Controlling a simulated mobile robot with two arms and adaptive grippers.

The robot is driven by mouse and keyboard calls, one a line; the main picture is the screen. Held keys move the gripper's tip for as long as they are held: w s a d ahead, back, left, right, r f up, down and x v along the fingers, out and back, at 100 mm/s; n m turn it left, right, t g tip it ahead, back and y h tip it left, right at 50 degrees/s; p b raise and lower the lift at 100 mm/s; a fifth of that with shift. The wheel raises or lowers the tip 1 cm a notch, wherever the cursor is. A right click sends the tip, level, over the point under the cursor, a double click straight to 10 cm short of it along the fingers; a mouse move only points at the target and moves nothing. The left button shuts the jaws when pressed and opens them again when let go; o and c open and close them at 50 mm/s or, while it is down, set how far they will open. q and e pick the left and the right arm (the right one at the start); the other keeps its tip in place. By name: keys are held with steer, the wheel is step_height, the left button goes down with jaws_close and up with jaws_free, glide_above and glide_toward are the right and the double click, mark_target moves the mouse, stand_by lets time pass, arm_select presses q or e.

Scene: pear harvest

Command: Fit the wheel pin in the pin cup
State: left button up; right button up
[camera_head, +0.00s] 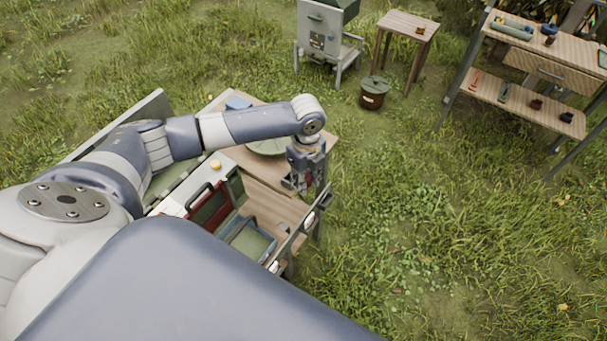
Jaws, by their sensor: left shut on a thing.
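My left gripper (305,184) points down over the right end of the wooden workbench (262,200). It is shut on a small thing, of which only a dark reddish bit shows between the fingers. It looks like the wheel pin, but it is too small and too covered to be sure. I cannot make out the pin cup; the gripper and arm hide part of the bench. My right gripper is not in view.
A rail (290,243) runs along the bench's near right edge. A blue-grey bin (247,241) and a red panel (209,207) sit left of the gripper. A green round plate (266,147) lies behind. A small table (408,25) and shelf (530,97) stand farther off on grass.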

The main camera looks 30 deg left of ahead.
arm_select(q)
steer(key=shift+w+r, duration=0.1)
steer(key=shift+r, duration=0.15)
steer(key=shift+w+r, duration=0.2)
steer(key=shift+r, duration=0.75)
steer(key=shift+s+r, duration=0.1)
steer(key=shift+r, duration=2)
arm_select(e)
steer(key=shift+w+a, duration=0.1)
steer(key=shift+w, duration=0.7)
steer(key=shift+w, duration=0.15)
